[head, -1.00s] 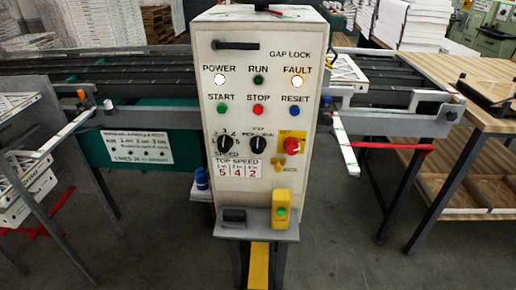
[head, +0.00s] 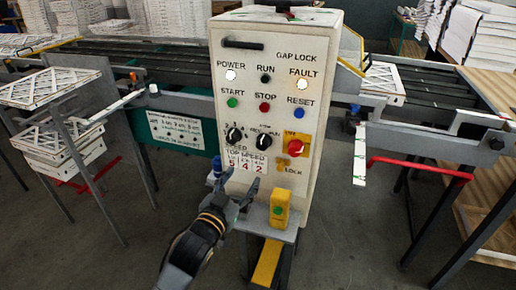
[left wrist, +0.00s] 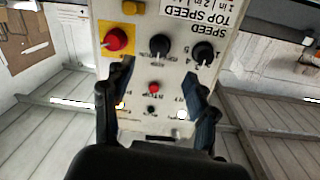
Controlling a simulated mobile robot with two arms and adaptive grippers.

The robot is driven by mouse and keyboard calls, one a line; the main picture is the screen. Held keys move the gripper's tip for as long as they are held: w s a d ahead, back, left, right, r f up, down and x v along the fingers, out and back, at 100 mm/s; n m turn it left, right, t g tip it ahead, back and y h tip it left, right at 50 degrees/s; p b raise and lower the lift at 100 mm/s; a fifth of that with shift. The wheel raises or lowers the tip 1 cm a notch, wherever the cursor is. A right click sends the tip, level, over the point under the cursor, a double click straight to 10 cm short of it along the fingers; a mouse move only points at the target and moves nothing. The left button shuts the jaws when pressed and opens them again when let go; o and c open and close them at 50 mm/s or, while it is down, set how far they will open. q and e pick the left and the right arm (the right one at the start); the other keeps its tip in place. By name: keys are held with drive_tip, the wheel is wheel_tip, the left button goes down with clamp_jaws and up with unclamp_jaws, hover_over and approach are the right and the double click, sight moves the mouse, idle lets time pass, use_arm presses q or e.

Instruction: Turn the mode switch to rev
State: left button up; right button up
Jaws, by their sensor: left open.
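The mode switch (head: 264,141) is the black middle knob on the white control panel (head: 225,110), between the black speed knob (head: 235,135) and the red knob on a yellow plate (head: 295,146). Its small labels and pointer are too blurred to read its setting. My left gripper (head: 240,182) is open and empty, in front of the lower panel, below the knobs and apart from them. In the left wrist view the panel is upside down, and the mode switch (left wrist: 160,46) shows between and beyond the open fingers (left wrist: 158,72). My right gripper is not in view.
A yellow box with a green button (head: 279,208) stands on the grey shelf (head: 285,233) below the panel. START, STOP and RESET buttons (head: 265,107) sit above the knobs. A red bar (head: 420,166) is at the right.

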use_arm(q)
drive_tip(key=r, duration=0.1)
approach(261, 146)
drive_tip(key=w, duration=0.1)
drive_tip(key=p+x, duration=0.1)
drive_tip(key=x, duration=0.7)
drive_tip(key=shift+w+d, duration=0.25)
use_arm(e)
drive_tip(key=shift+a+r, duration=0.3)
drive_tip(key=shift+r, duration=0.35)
use_arm(q)
drive_tip(key=shift+c, duration=0.2)
drive_tip(key=c, duration=1.1)
